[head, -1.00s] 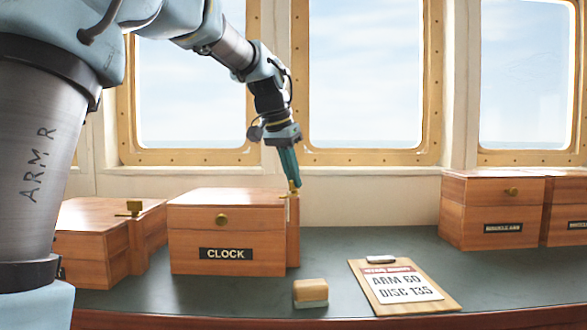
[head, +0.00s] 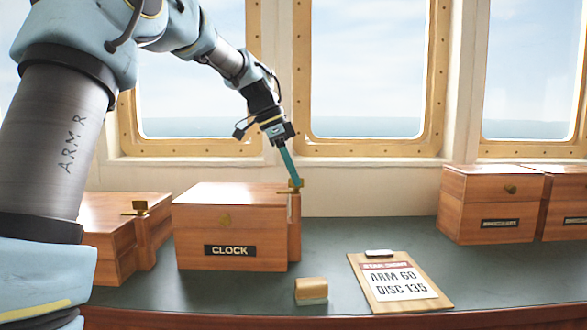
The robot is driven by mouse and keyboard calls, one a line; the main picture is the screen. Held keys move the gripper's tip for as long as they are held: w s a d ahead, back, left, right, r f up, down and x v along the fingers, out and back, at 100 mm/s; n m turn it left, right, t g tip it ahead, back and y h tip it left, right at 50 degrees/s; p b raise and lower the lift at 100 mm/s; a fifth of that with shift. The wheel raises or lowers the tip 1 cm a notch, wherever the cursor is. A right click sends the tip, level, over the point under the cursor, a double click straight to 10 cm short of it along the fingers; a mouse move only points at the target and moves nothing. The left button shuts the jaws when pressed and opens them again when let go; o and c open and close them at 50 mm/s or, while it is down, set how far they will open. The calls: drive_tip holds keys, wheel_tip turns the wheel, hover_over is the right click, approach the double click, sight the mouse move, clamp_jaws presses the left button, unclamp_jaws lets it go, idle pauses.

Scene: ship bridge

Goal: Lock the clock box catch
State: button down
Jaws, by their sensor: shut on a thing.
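A clipboard (head: 434,299) with a card reading ARM 60, DISC 135 lies on the dark green counter (head: 370,236). A wooden block (head: 311,290) stands beside it. Another box (head: 105,215) with a brass catch is at left; more boxes (head: 487,215) stand at right.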

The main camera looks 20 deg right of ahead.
drive_tip(key=shift+m, duration=0.5)
drive_tip(key=c, duration=1)
unclamp_jaws()
drive_tip(key=v, duration=1)
drive_tip(key=shift+w+r, duration=0.2)
drive_tip(key=shift+r, duration=0.2)
drive_tip(key=shift+a, duration=0.1)
